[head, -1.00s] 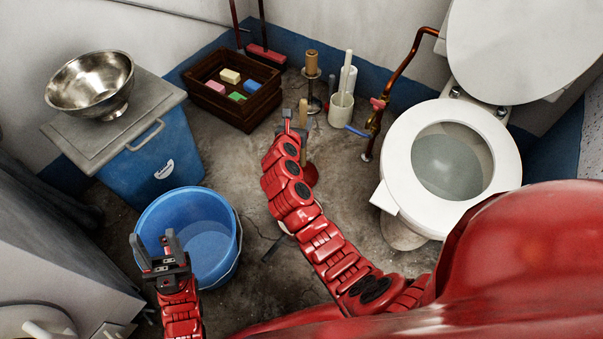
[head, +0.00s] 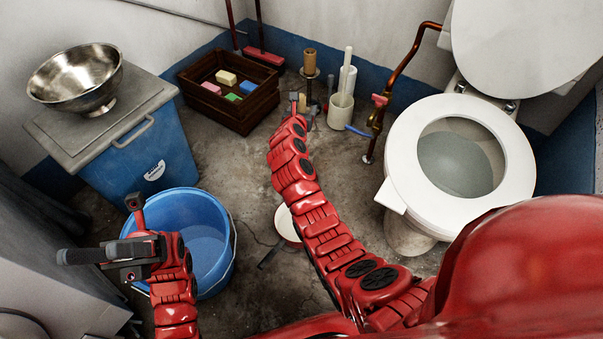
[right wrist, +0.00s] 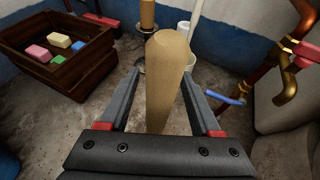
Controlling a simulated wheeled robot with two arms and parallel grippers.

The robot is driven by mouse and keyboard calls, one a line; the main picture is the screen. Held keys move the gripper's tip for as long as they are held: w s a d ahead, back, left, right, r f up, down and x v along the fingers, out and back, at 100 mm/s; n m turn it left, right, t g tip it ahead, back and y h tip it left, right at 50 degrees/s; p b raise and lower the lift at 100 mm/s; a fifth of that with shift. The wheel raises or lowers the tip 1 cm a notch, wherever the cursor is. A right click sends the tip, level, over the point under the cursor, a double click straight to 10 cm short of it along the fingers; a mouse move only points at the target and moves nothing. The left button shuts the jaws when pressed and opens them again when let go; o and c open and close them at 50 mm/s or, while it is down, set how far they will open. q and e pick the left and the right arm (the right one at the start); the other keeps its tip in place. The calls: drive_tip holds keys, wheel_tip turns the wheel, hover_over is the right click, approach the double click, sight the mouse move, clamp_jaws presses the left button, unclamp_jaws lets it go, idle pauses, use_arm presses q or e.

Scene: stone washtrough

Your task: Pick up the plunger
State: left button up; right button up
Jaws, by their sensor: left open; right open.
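The plunger's pale wooden handle (right wrist: 168,75) stands upright between the fingers of my right gripper in the right wrist view. The handle's rounded top rises above the fingertips, and its lower end is hidden behind the gripper body. My right gripper (right wrist: 160,80) is open, with a gap showing on each side of the handle. My left gripper (head: 98,229) is open and empty, at the left beside the blue bucket.
A blue bucket (head: 207,235) stands at left. A wooden crate (head: 232,110) holds colored blocks. Beyond my right gripper are a paper-roll stand (head: 310,65) and a white brush holder (head: 341,112). Copper pipe (head: 404,52) and the toilet (head: 520,160) are at right.

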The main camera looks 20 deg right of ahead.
drive_tip(key=shift+w, duration=0.1)
clamp_jaws()
idle(0.4)
